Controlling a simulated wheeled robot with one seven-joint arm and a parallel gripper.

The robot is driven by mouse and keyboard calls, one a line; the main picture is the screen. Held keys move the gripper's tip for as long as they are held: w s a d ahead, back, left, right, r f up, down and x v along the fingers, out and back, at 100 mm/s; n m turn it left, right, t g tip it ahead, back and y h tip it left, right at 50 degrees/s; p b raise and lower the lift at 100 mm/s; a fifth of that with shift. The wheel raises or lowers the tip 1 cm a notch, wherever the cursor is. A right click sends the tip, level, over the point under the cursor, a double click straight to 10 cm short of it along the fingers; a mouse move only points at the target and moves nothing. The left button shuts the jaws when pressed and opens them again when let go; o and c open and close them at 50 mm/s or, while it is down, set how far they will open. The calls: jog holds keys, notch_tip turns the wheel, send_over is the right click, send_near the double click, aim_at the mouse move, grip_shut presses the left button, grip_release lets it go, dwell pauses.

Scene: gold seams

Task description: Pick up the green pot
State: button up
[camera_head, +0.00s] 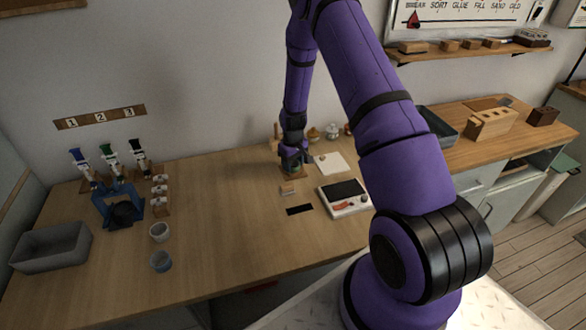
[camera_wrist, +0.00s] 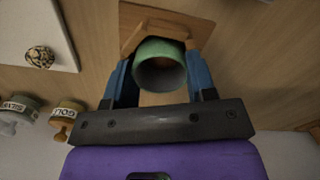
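The green pot (camera_wrist: 160,64) shows in the wrist view with its open mouth toward the camera, over a small wooden board. My gripper (camera_wrist: 161,66) has one blue finger on each side of the pot, close against its walls. I cannot tell whether the fingers press on it or leave a thin gap. In the head view my gripper (camera_head: 291,160) reaches down to the table over the small wooden board (camera_head: 293,175), and the pot is mostly hidden there.
A pale square plate (camera_head: 329,163) lies just right of my gripper. Small lidded jars (camera_head: 331,131) stand behind it, by the wall. A white device with a dark screen (camera_head: 344,196) sits front right. A black strip (camera_head: 299,210) lies in front.

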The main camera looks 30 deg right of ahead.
jog(key=shift+c, duration=0.6)
jog(key=shift+r, duration=0.1)
